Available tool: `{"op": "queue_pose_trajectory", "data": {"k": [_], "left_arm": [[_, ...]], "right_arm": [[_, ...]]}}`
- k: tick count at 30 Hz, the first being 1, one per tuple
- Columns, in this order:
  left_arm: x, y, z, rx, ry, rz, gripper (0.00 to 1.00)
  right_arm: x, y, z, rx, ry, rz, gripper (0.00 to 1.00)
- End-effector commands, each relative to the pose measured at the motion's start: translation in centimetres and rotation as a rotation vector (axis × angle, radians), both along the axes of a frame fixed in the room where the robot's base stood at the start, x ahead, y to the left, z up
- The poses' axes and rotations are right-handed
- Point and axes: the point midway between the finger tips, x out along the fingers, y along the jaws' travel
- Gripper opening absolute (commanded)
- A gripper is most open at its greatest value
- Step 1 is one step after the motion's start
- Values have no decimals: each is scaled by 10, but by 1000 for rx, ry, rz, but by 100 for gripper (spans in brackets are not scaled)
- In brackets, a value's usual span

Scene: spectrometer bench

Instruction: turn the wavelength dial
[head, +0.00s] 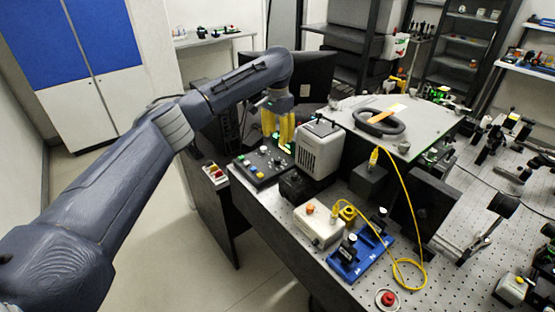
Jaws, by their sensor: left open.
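My left gripper (278,138) reaches in from the left with its yellow fingers pointing down. It is open, and I see nothing between the fingers. The fingertips are over the far side of a dark control panel (258,180) with several small knobs and coloured buttons. I cannot tell whether they touch it. A wavelength dial cannot be made out for certain; the panel's knobs are small and its far edge is partly behind the fingers. My right gripper is not in view.
A light grey vented box (320,150) stands close right of the panel. A white box with an orange knob (319,222), a blue plate (361,254) and a looping yellow cable (411,212) are nearer. A black monitor (305,75) is behind the gripper. The floor at left is clear.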

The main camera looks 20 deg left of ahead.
Motion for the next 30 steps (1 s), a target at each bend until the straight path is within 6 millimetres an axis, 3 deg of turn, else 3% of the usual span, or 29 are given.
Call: {"op": "queue_pose_trajectory", "data": {"k": [6, 15, 22, 30], "left_arm": [[-1, -1, -41, -2, 2, 1, 45], [0, 0, -83, -1, 2, 2, 45], [0, 0, -98, 0, -1, 1, 45], [0, 0, -102, 0, -1, 1, 45]], "right_arm": [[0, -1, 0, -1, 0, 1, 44], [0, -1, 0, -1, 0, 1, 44], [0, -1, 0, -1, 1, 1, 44], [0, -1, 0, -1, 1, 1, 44]]}}
